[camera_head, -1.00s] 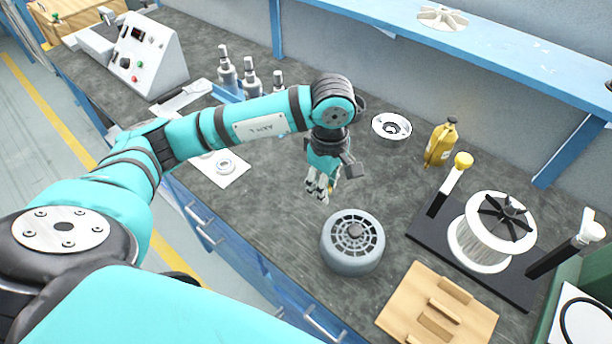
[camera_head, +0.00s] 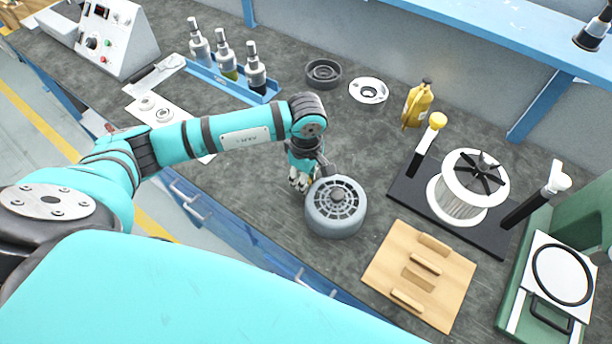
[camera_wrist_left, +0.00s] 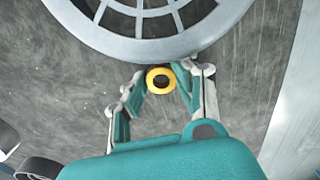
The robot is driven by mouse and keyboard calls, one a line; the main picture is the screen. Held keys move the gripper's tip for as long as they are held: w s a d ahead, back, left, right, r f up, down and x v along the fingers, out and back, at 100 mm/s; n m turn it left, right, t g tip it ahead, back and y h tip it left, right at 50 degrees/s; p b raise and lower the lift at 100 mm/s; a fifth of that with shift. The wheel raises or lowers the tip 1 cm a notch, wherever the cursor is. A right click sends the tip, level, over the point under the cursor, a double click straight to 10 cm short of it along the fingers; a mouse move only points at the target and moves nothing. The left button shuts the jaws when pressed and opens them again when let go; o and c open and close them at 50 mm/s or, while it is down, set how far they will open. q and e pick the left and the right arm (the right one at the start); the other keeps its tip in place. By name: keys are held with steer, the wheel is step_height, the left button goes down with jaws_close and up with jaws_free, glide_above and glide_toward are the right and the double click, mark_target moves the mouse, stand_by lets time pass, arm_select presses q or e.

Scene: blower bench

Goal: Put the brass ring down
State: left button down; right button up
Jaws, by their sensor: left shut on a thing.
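The brass ring (camera_wrist_left: 160,80) is a small yellow ring with a dark hole, seen in the left wrist view. My left gripper (camera_wrist_left: 159,84) is shut on it, with the ring between the two fingertips. In the head view my left gripper (camera_head: 298,184) points down at the left side of the grey round fan-grille housing (camera_head: 334,222). The ring cannot be made out there. The housing's rim (camera_wrist_left: 150,48) lies just beyond the ring in the wrist view. I cannot tell whether the ring touches the bench. My right gripper is not in view.
The grey bench top (camera_head: 240,205) is clear left of the gripper. A wooden block board (camera_head: 450,300) lies right of the housing, and a spool stand (camera_head: 408,190) stands behind it. Bottles in a blue tray (camera_head: 215,80) and a yellow bottle (camera_head: 418,103) stand farther back.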

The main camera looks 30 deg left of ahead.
arm_select(q)
steer(key=shift+f+b, duration=0.4)
steer(key=c, duration=1)
jaws_free()
steer(key=shift+r, duration=0.1)
steer(key=shift+r+p, duration=0.4)
steer(key=shift+p, duration=0.15)
steer(key=shift+r, duration=0.3)
steer(key=shift+r+b, duration=1.3)
steer(key=shift+r, duration=4.35)
steer(key=shift+s+f, duration=0.1)
